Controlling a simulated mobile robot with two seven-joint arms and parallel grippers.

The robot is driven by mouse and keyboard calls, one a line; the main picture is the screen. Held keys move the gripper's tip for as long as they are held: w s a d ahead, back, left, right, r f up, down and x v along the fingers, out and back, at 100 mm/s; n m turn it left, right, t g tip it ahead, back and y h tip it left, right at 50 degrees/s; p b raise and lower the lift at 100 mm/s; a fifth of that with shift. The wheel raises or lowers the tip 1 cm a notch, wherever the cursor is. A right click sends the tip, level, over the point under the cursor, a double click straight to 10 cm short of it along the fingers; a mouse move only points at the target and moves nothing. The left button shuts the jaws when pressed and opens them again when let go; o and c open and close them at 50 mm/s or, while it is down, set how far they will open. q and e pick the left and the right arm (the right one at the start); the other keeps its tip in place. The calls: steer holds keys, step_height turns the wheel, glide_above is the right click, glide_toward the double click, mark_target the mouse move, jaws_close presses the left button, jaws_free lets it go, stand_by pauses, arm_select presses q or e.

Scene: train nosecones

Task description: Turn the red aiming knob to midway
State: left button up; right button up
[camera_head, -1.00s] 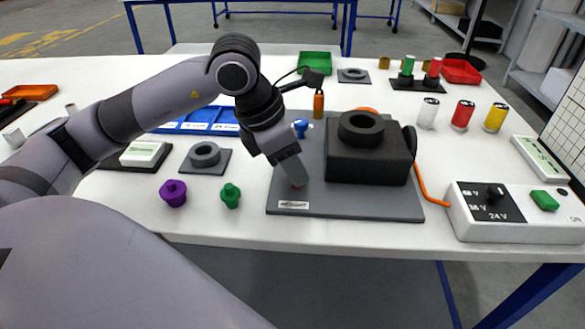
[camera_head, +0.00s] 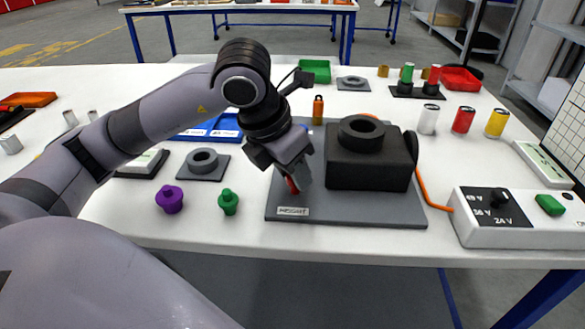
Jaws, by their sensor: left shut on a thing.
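The red aiming knob (camera_head: 293,186) shows as a small red patch at the tip of my left gripper (camera_head: 292,184). It is on the grey base plate (camera_head: 345,208), left of the black block (camera_head: 368,170) with a dark ring on top. My left gripper points down and is shut on the knob, hiding most of it. The knob's angle and any scale marks cannot be read. My right gripper is not in view.
A purple knob-shaped part (camera_head: 170,199) and a green one (camera_head: 228,202) stand left of the plate. A white voltage box (camera_head: 515,232) is at the right, with an orange cable (camera_head: 432,197) between it and the block. An orange cylinder (camera_head: 318,110) stands behind.

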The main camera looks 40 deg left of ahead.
mark_target(279, 201)
arm_select(q)
steer(key=o, duration=1)
steer(key=shift+o, duration=0.2)
steer(key=shift+r, duration=0.1)
steer(key=v, duration=0.7)
steer(key=shift+p, duration=0.4)
steer(key=shift+s, duration=0.2)
